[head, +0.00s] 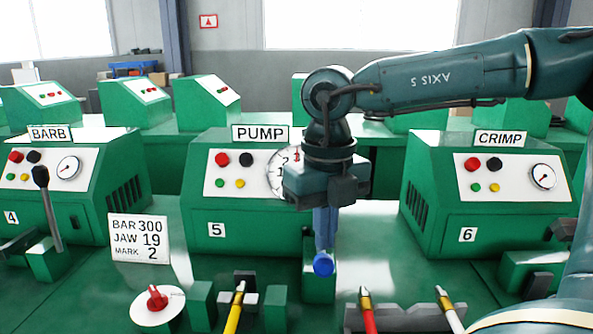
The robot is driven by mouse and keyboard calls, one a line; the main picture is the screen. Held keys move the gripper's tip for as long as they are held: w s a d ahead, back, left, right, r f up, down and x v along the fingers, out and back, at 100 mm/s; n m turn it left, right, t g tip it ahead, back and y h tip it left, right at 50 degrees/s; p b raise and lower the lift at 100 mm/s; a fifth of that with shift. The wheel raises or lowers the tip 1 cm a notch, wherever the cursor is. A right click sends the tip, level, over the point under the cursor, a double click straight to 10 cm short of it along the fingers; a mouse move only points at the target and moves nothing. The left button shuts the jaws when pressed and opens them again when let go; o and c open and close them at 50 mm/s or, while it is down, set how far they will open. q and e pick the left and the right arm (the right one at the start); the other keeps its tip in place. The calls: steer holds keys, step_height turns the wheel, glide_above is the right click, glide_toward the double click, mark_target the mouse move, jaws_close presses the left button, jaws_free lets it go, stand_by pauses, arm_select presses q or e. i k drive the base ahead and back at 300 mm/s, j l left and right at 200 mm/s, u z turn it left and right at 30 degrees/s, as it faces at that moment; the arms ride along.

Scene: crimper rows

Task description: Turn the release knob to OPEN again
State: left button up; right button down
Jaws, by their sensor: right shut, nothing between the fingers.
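A red knob (155,298) stands on a round white dial plate at the lower left; it looks like the release knob. Its grip points roughly up, and the marks on the plate are too small to read. My right gripper (325,240) points down in front of the PUMP machine. Its fingers are shut and empty. It is well to the right of the red knob and apart from it. A round blue end (323,264) shows just below the fingertips; I cannot tell whether they touch it. My left gripper is not in view.
The PUMP machine (215,211) stands behind, its gauge partly hidden by my right gripper. A white card (138,238) reads BAR 300, JAW 19, MARK 2. Green blocks and a yellow hose (234,310) stand right of the knob; a red hose (367,312) lies farther right.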

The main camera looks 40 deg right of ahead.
mark_target(158, 301)
steer(key=k, duration=1)
